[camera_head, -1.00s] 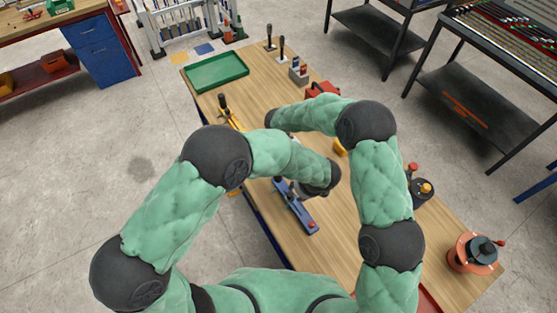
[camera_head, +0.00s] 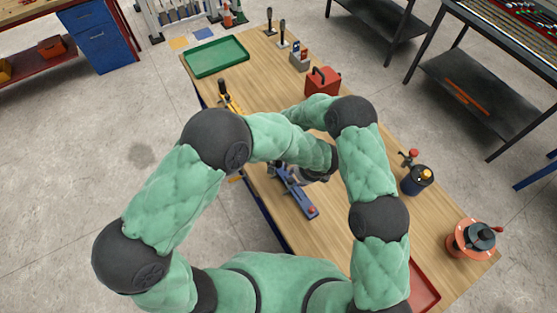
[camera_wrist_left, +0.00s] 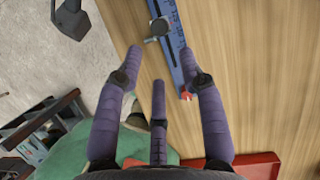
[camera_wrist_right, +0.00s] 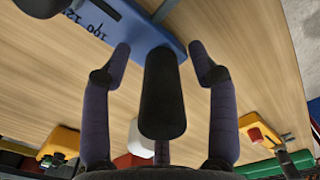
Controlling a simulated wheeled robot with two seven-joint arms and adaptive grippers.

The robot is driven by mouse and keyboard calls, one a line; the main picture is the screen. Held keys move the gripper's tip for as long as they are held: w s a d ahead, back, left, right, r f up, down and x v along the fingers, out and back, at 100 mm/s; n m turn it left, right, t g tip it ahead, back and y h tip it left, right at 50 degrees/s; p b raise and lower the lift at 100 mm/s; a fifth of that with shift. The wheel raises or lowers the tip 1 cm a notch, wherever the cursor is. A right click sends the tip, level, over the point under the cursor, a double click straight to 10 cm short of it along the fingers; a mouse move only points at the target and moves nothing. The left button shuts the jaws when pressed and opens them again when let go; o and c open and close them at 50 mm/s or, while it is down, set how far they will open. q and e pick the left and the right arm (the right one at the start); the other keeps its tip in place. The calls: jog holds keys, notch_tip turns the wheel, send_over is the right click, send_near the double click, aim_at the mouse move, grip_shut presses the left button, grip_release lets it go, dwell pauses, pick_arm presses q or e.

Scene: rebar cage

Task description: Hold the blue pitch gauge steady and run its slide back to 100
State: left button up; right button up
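The blue pitch gauge (camera_head: 305,202) lies on the wooden bench, partly hidden by my arms in the head view. In the left wrist view the gauge (camera_wrist_left: 178,45) shows its dark slot, a grey knob on the slide (camera_wrist_left: 157,28) and a red end. My left gripper (camera_wrist_left: 159,52) is open over it, with one finger overlapping the gauge's edge. In the right wrist view the gauge (camera_wrist_right: 140,26) shows the marking 100. My right gripper (camera_wrist_right: 159,47) is open, its fingers apart on either side of a black upright handle (camera_wrist_right: 164,95). Both hands are hidden in the head view.
A red tray (camera_head: 425,290) is at the near right. Bare wood lies right of the gauge.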

grip_shut()
pick_arm(q)
jog(key=shift+s, duration=0.2)
jog(key=c, duration=0.7)
jog(key=s+m, duration=0.1)
jog(key=s, duration=0.1)
jog(key=s+d+m, duration=0.1)
jog(key=s, duration=0.1)
jog(key=s+d+m+t+h, duration=0.1)
jog(key=s+m, duration=0.1)
jog(key=s, duration=0.1)
grip_shut()
send_near(293, 190)
jog(key=f, duration=0.1)
jog(key=s+f, duration=0.2)
jog(key=f, duration=0.1)
jog(key=shift+s+d+f, duration=0.1)
jog(key=shift+s+d, duration=0.1)
jog(key=shift+d, duration=0.15)
jog(key=w, duration=0.1)
jog(key=w+a, duration=0.1)
jog(key=w, duration=0.1)
jog(key=shift+a, duration=0.1)
jog(key=shift+w+a, duration=0.15)
jog(key=shift+w, duration=0.25)
